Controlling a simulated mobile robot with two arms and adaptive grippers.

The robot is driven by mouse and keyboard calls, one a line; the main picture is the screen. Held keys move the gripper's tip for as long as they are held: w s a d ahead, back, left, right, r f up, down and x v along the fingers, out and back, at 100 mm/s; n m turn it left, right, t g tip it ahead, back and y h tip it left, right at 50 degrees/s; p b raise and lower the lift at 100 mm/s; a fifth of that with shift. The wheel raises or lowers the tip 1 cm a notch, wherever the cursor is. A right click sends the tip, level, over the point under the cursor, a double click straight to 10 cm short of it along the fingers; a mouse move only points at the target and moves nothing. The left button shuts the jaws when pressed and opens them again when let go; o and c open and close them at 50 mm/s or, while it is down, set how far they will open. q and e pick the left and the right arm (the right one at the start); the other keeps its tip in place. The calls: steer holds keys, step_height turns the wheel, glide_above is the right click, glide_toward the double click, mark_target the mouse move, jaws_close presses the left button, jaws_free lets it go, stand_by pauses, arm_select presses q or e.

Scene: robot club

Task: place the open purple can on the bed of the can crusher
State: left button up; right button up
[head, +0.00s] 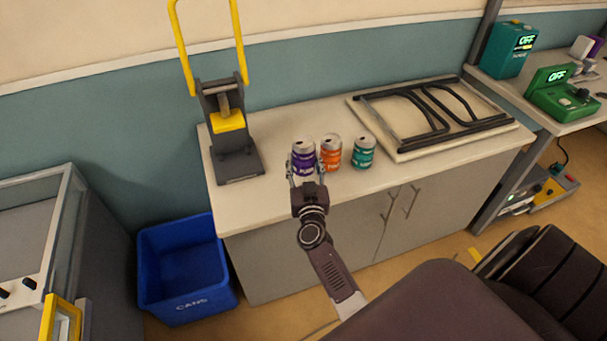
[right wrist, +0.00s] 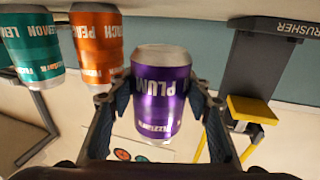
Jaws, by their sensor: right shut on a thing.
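The purple can (head: 303,157), marked PLUM, stands upright on or just above the white counter; I cannot tell if it touches. Its top shows a dark opening. My right gripper (head: 306,171) is shut on it, one finger on each side, as the right wrist view also shows with the purple can (right wrist: 163,100). The can crusher (head: 226,120) stands to the left, with a dark grey bed (head: 241,165), a yellow press block (head: 229,122) and a raised yellow handle. The bed looks empty. The crusher (right wrist: 262,75) is at the right in the wrist view. My left gripper is not in view.
An orange can (head: 331,152) and a teal can (head: 363,153) stand close right of the purple can. A folded black frame on a board (head: 395,148) fills the counter's right. A blue CANS bin (head: 185,268) stands on the floor left. Counter between can and crusher is clear.

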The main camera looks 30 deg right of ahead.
mark_target(305, 178)
step_height(305, 178, down, 4)
steer(key=b, duration=0.3)
steer(key=shift+f, duration=0.1)
steer(key=shift+w, duration=0.1)
steer(key=o, duration=0.8)
